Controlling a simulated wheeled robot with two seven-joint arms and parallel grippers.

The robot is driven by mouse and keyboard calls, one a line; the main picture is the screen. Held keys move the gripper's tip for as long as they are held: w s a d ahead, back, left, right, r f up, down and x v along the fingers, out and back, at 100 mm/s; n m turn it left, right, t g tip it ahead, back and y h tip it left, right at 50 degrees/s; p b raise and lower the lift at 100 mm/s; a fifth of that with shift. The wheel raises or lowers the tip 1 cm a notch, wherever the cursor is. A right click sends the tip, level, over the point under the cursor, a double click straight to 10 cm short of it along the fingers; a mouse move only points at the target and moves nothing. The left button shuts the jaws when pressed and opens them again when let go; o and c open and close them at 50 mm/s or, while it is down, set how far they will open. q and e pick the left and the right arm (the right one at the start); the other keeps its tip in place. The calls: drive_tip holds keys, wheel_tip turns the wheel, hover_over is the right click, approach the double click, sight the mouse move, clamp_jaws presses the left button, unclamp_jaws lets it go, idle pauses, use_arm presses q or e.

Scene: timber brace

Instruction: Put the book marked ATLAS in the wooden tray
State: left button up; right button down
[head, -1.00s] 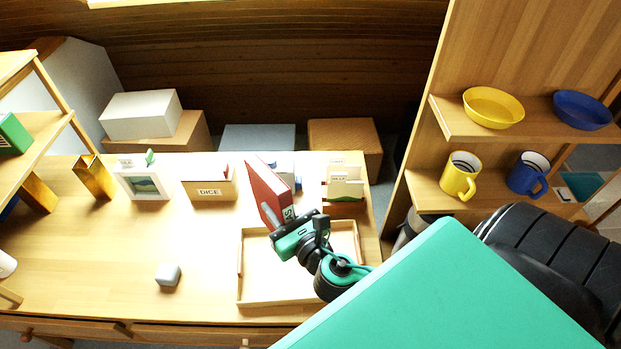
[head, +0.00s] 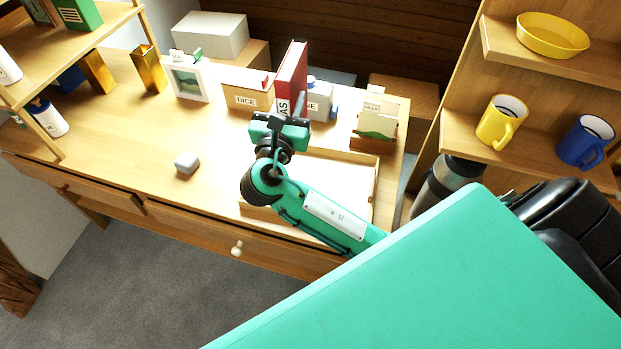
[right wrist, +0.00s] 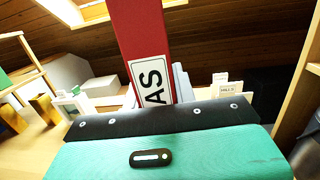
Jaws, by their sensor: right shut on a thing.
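The red book (head: 292,75) stands roughly upright in my right gripper. Part of its white spine label, ending in "AS", shows above the jaws; the rest of the label is hidden. The book also fills the middle of the right wrist view (right wrist: 140,40). My right gripper (head: 281,122) is shut on the book's lower part, near the back left of the wooden tray. The wooden tray (head: 374,190) lies on the desk, partly covered by my right arm. I cannot tell whether the book touches the desk or the tray. My left gripper is not in view.
Close behind the gripper are a DICE box (head: 240,98), a grey box (head: 320,102) and a card holder (head: 376,124). A small grey block (head: 187,162) lies on clear desk at left. Shelves with mugs (head: 501,122) stand at right.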

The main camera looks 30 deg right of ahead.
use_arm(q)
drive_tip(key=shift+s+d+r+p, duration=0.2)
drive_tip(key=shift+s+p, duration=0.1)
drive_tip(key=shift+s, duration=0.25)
use_arm(e)
wheel_tip(320, 180, down, 20)
drive_tip(key=c, duration=1.1)
unclamp_jaws()
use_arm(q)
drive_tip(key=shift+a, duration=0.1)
use_arm(e)
drive_tip(key=shift+s, duration=0.1)
